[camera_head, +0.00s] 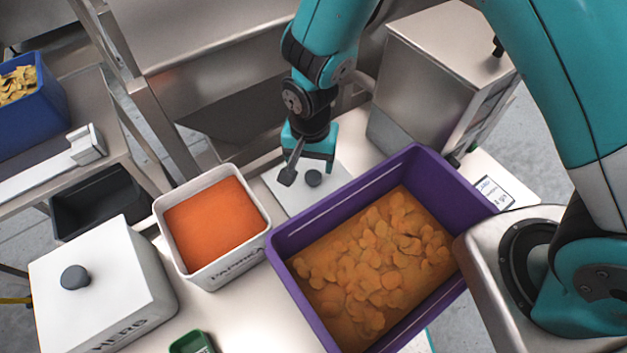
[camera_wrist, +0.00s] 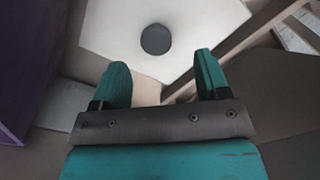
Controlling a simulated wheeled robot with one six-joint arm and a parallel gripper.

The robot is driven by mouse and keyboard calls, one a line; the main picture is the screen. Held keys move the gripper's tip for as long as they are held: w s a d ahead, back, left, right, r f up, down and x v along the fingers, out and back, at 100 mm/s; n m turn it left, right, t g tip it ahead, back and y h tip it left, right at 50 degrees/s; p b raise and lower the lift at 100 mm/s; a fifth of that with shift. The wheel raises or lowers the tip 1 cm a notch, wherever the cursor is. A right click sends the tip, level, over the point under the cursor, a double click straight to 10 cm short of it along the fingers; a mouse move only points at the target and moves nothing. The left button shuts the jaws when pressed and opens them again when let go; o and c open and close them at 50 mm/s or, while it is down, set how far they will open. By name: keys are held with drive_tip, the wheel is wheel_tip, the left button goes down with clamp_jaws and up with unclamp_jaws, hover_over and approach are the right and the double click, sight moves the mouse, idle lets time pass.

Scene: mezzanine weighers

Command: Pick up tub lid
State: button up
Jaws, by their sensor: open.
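The tub lid (camera_head: 296,202) is a flat white square with a round dark grey knob (camera_head: 313,178). It lies on the white counter behind the purple crate, and the crate's rim overlaps its near edge in the head view. In the wrist view the lid (camera_wrist: 108,28) is ahead of the fingers, its knob (camera_wrist: 155,39) just beyond the gap between them. My gripper (camera_head: 309,170) is open and empty, pointing down close over the lid. The wrist view also shows both teal fingers apart (camera_wrist: 161,64). I cannot tell the exact height above the lid.
A purple crate (camera_head: 352,188) of orange slices stands right beside the lid. An open white paprika tub (camera_head: 222,279) stands left of it, with a lidded herb tub (camera_head: 103,285) farther left. A steel box (camera_head: 440,60) stands behind right. A small green container (camera_head: 192,343) is in front.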

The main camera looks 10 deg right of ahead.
sight(313, 175)
drive_tip(key=shift+d+f+p, duration=0.15)
drive_tip(key=shift+f+p, duration=0.35)
drive_tip(key=shift+f, duration=1.1)
drive_tip(key=shift+d+f+p, duration=0.1)
drive_tip(key=shift+f+p, duration=0.35)
drive_tip(key=shift+f, duration=1.1)
drive_tip(key=c, duration=1)
drive_tip(key=shift+c, duration=0.2)
